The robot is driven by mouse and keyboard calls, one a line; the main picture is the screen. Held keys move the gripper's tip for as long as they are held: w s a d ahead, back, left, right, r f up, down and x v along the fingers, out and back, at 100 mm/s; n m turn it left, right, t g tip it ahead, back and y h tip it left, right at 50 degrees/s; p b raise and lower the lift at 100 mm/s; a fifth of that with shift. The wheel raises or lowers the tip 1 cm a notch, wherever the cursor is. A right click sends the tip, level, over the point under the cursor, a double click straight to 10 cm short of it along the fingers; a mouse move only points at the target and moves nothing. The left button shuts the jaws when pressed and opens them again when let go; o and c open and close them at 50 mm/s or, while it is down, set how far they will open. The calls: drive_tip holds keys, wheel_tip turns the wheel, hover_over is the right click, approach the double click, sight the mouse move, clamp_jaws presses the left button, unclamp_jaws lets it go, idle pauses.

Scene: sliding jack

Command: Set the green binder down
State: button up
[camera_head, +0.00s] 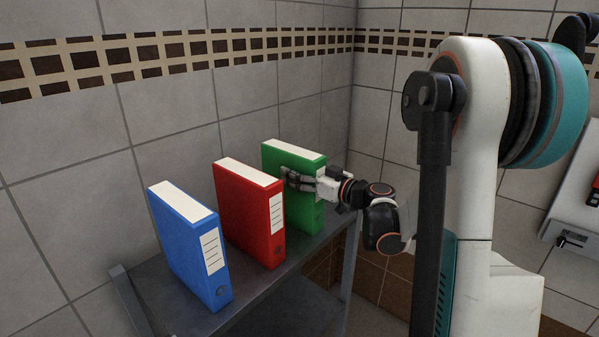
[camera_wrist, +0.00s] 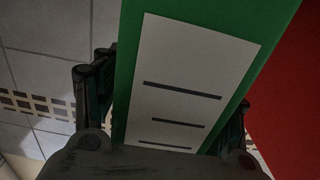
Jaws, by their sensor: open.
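The green binder (camera_head: 305,214) stands upright at the far right end of the row, on the grey metal shelf (camera_head: 285,287). Its lower edge appears to rest on the shelf. My gripper (camera_head: 291,180) is at the upper part of its spine, with the jaws open. In the wrist view, the green binder (camera_wrist: 276,20) and its white label fill the middle. The fingers of my gripper (camera_wrist: 165,105) lie on either side of the spine, with a gap showing at the left finger. Contact at the right finger cannot be told.
A red binder (camera_head: 240,215) stands left of the green one, also showing in the wrist view (camera_wrist: 292,85). A blue binder (camera_head: 185,245) stands nearer, at the left. Tiled walls close off the back and right of the shelf.

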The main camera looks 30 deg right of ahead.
drive_tip(key=p+v, duration=0.1)
drive_tip(key=v, duration=1.1)
drive_tip(key=shift+p, duration=0.3)
drive_tip(key=shift+r, duration=0.15)
drive_tip(key=shift+r, duration=0.1)
